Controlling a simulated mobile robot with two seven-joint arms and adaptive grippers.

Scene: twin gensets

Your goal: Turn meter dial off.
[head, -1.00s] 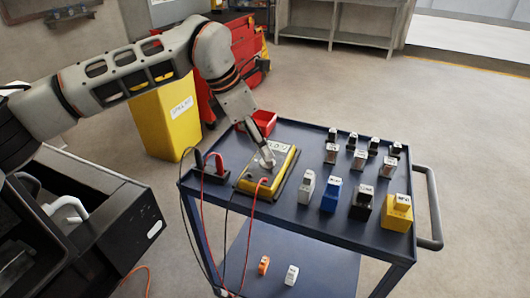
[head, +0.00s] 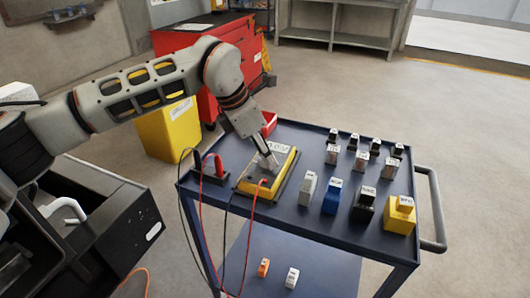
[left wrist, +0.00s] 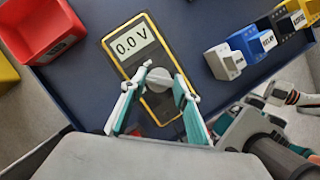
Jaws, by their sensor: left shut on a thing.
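The yellow and dark meter (head: 282,168) lies on the blue cart top. In the left wrist view its display (left wrist: 132,41) reads "0.0 V". Its round grey dial (left wrist: 159,79) shows below the display. My left gripper (head: 270,163) reaches down onto the meter, and in the left wrist view its fingers (left wrist: 158,86) stand on either side of the dial, shut on it. The dial's pointer mark is too small to read.
A red bin (head: 267,122) stands behind the meter. Probe leads run from the meter to a holder (head: 209,168) on its left. Several labelled blocks, including a blue one (head: 332,197) and a yellow one (head: 398,215), fill the cart's right side.

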